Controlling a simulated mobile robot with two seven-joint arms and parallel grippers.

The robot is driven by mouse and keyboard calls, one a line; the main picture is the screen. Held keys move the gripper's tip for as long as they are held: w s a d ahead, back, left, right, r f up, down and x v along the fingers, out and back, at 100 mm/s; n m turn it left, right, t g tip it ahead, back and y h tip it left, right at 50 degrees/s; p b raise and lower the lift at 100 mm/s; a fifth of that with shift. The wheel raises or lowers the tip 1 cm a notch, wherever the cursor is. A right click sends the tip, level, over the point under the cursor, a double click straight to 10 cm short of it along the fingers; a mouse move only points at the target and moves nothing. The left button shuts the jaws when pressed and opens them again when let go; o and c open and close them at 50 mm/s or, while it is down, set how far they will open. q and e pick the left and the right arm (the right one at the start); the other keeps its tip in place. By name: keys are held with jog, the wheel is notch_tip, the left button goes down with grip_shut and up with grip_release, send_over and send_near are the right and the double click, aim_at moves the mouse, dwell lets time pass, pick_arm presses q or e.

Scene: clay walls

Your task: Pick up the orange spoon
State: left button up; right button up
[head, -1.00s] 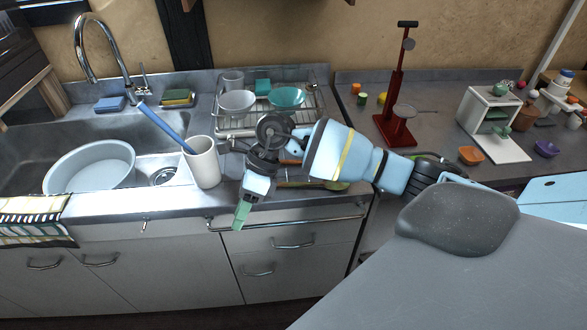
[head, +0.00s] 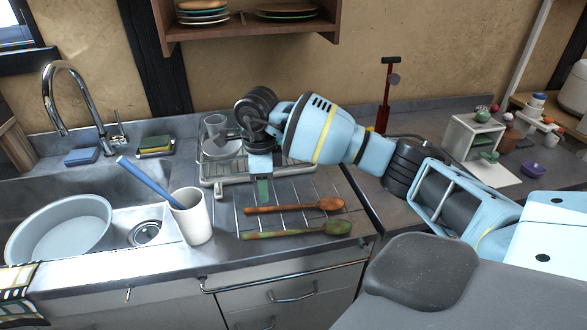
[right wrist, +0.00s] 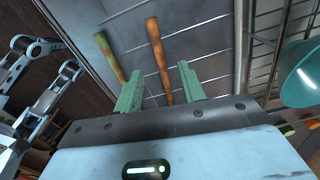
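The orange spoon (head: 300,206) lies on the ribbed steel drainboard, its bowl to the right. In the right wrist view its handle (right wrist: 156,50) runs down between my fingers. A greenish spoon (head: 298,231) lies nearer the counter's front edge, and it also shows in the right wrist view (right wrist: 110,55). My right gripper (head: 263,190) points down near the handle end of the orange spoon. In the right wrist view its green fingers (right wrist: 159,88) are apart, with nothing held. How far they are above the spoon is hard to tell. My left gripper is not in view.
A dish rack (head: 217,170) with bowls stands just behind my right gripper; a teal bowl (right wrist: 300,78) shows there. A white cup (head: 190,222) holding a blue utensil stands left of the spoons. The sink with a pale basin (head: 60,235) is further left. A wooden shelf (head: 240,30) hangs above.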

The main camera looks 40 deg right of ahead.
aim_at(263, 207)
jog(key=shift+w+a+f, duration=0.1)
jog(key=shift+a+f, duration=0.05)
jog(key=shift+f, duration=1.35)
jog(key=shift+w+a+f, duration=0.1)
jog(key=shift+f, duration=1.4)
grip_shut()
